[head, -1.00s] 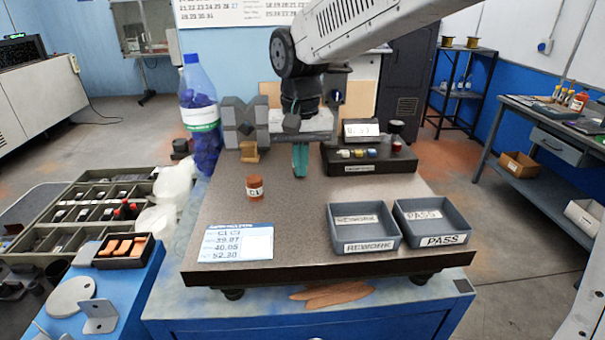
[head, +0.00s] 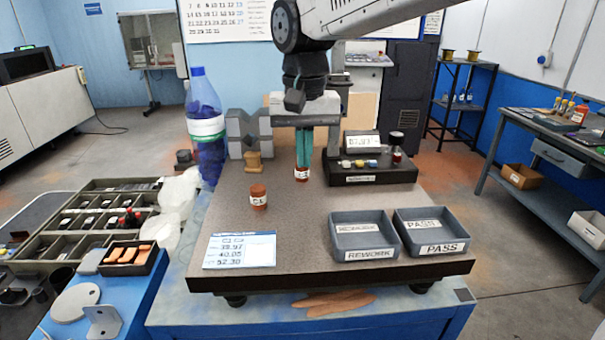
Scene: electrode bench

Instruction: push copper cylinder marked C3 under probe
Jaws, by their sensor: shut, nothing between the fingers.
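A copper cylinder (head: 301,174) stands upright on the brown board (head: 310,218), right at the tips of my gripper (head: 302,166); its marking is too small to read. My gripper has teal fingers, shut and empty, in front of or just above this cylinder; I cannot tell if they touch. A second copper cylinder (head: 258,198), which appears marked C1, stands nearer and to the left. A grey M-shaped block (head: 248,128) stands at the back left, with a small brass-coloured piece (head: 253,161) below it. I cannot clearly make out the probe.
Grey REWORK (head: 366,255) and PASS (head: 440,249) trays sit at the front right. A black instrument box (head: 370,177) stands at the back right. A printed card (head: 240,250) lies front left. A blue bottle (head: 205,130) stands at the left. The board's middle is clear.

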